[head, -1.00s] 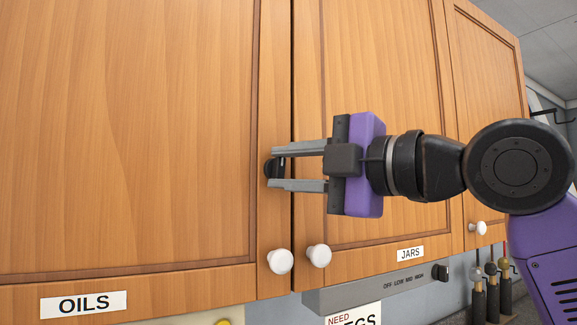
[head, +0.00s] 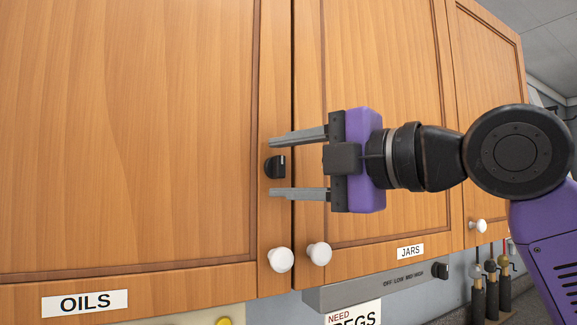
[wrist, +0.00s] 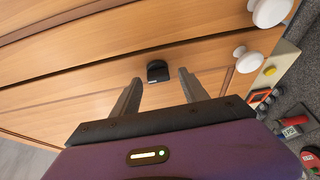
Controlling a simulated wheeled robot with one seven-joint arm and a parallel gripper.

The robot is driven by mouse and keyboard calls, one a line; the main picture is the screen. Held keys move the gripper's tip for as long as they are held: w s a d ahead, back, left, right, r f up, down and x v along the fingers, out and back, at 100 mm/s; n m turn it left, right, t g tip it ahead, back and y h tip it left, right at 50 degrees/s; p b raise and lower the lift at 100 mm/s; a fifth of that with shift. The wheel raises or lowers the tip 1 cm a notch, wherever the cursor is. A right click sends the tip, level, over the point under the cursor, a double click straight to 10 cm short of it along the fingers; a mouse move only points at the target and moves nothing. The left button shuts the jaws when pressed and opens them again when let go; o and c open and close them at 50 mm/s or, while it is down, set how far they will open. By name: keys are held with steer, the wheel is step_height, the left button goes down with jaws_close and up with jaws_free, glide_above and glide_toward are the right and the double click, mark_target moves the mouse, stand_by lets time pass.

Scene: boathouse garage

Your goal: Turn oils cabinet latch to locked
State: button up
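The oils cabinet door (head: 130,140) is shut and has an OILS label (head: 84,304) at its bottom edge. Its latch is a small black knob (head: 275,167) near the door's right edge, with a faint light mark. The latch also shows in the wrist view (wrist: 157,71), between and just beyond my fingertips. My gripper (head: 270,168) is open, with one finger above the latch and one below it. The fingers look apart from the latch. I cannot tell from the mark which setting the latch is in.
The jars cabinet door (head: 385,130) is just right of the oils door. Two white knobs (head: 280,260) (head: 319,254) sit below my gripper. A grey panel with a dial (head: 440,270) is under the cabinets. Several tools hang at the lower right.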

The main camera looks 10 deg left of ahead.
steer(key=shift+d, duration=0.1)
steer(key=b+v, duration=0.2)
steer(key=v, duration=0.5)
steer(key=shift+s+d, duration=0.25)
steer(key=shift+s, duration=0.05)
stand_by(0.4)
